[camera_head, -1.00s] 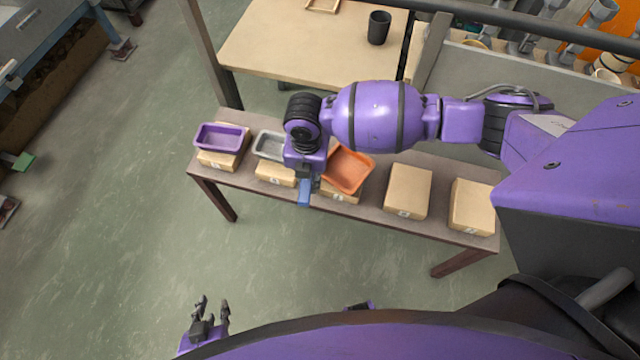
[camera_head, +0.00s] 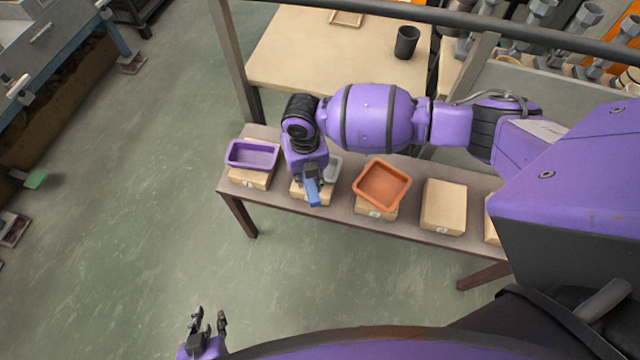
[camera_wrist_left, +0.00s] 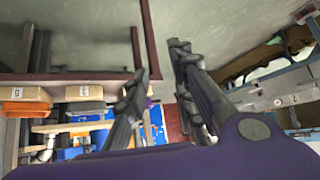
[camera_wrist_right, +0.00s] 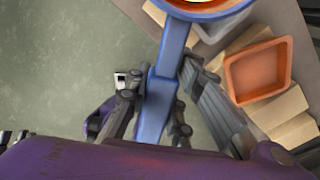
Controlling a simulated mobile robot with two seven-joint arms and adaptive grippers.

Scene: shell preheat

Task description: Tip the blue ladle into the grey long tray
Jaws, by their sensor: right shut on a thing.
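My right gripper (camera_head: 310,172) is shut on the handle of the blue ladle (camera_head: 314,194), over the bench. In the right wrist view the ladle handle (camera_wrist_right: 156,108) runs between the fingers, up to a round blue bowl with something orange and pale inside. The bowl is cut off by the top edge, so its tilt is unclear. The grey long tray (camera_head: 333,167) sits on a box behind the right gripper, mostly hidden by it. My left gripper (camera_head: 208,318) is low at the front, away from the bench, its fingers apart and empty.
A purple tray (camera_head: 252,156) is left of the grey one and an orange tray (camera_head: 382,184) right of it, each on a box. A bare box (camera_head: 443,205) stands further right. A table with a dark cup (camera_head: 406,42) is behind. Floor in front is clear.

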